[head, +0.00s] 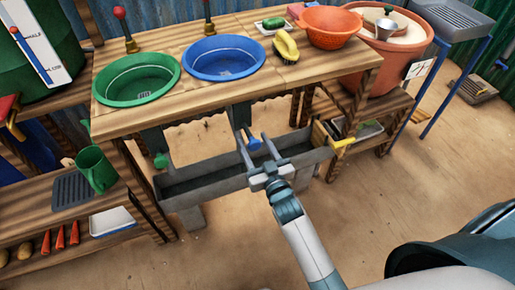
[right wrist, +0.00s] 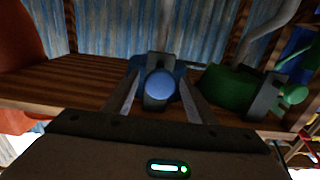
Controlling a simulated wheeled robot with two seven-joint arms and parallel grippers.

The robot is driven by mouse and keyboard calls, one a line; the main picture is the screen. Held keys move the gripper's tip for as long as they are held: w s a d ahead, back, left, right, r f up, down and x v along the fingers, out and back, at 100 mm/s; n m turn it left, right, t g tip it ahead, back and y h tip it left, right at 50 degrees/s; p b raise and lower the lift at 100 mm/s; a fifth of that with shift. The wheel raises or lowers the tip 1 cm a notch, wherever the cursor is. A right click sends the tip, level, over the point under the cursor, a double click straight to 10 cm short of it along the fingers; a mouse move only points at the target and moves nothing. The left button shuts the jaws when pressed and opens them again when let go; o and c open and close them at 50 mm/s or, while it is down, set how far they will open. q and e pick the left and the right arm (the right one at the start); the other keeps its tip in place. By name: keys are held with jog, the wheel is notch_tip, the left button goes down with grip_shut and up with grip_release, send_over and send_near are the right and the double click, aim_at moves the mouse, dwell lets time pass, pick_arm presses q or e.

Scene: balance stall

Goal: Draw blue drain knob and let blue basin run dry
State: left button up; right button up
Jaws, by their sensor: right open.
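The blue basin (head: 207,67) sits in the wooden counter, right of the green basin (head: 120,82). The blue drain knob (head: 253,143) is below the counter front, above the grey trough. My right gripper (head: 252,136) is open, with a finger on either side of the blue knob. In the right wrist view the round face of the blue knob (right wrist: 159,85) shows between the open fingers (right wrist: 160,92), with visible gaps to both. The green knob (head: 161,160) is to the left. My left gripper is out of view.
The grey trough (head: 190,193) lies under the counter. A green mug (head: 95,168) stands on the lower left shelf. A yellow brush (head: 286,45) and an orange bowl (head: 332,24) are on the counter.

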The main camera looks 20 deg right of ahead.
jog(key=shift+s, duration=0.1)
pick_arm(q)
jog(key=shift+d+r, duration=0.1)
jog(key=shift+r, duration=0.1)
pick_arm(e)
jog(key=s, duration=1.7)
jog(key=shift+d, duration=0.3)
notch_tip(320, 180, down, 17)
jog(key=s+a+g+y+p, duration=0.1)
jog(key=s+a+g+p, duration=0.1)
jog(key=g+p, duration=0.35)
pick_arm(q)
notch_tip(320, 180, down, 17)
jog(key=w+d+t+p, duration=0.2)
jog(key=p, duration=0.3)
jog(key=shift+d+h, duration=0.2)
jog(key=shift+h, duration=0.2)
pick_arm(e)
jog(key=s+d+f+n+g, duration=0.1)
jog(key=s+f+n+g, duration=0.1)
jog(key=s+f+g, duration=0.5)
jog(key=s+f, duration=0.6)
jog(key=f, duration=0.3)
jog(key=shift+d, duration=0.15)
dwell(1.0)
